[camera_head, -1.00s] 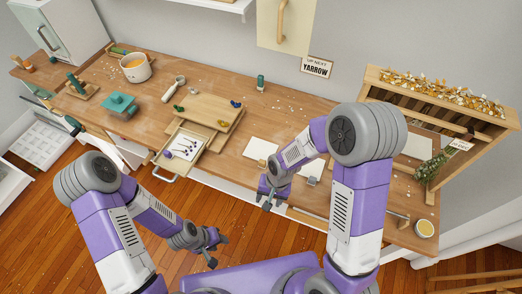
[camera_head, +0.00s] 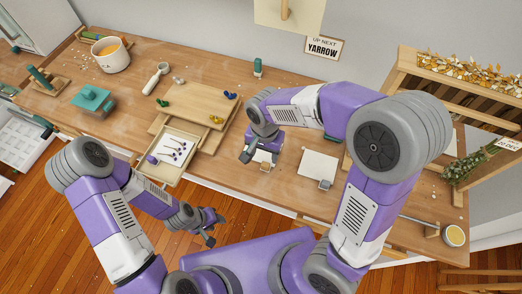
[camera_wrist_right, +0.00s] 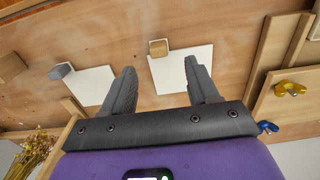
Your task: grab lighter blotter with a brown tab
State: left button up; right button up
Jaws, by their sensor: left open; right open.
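A pale blotter sheet with a small brown tab lies flat on the table (camera_head: 262,156), partly hidden by my right gripper in the head view. In the right wrist view this blotter (camera_wrist_right: 172,76) shows with its brown tab (camera_wrist_right: 158,48). A second pale blotter (camera_head: 318,166) with a grey tab (camera_head: 324,184) lies to its right; it also shows in the right wrist view (camera_wrist_right: 92,84). My right gripper (camera_head: 258,158) is open and empty above the brown-tab blotter, which appears between its fingers (camera_wrist_right: 160,66). My left gripper (camera_head: 213,230) is open and empty off the table's front edge.
A wooden board (camera_head: 200,104) with blue and green pieces lies left of the blotters, with an open drawer (camera_head: 165,178) holding dark-tipped items in front. A wooden rack (camera_head: 400,88) with dried flowers stands at right.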

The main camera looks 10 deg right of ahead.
aim_at(265, 165)
jog(key=shift+w+f+b, duration=0.2)
jog(key=shift+f+b, duration=0.15)
jog(key=shift+f, duration=0.4)
jog(key=f+b, duration=0.1)
jog(key=f, duration=0.1)
jog(key=f+b, duration=0.1)
jog(key=f, duration=0.2)
jog(key=f+b, duration=0.1)
jog(key=f, duration=0.1)
jog(key=shift+s+d+f, duration=0.15)
jog(key=shift+s+f, duration=0.05)
jog(key=shift+s, duration=0.1)
jog(key=shift+c, duration=0.4)
jog(key=shift+r, duration=0.1)
jog(key=c, duration=1)
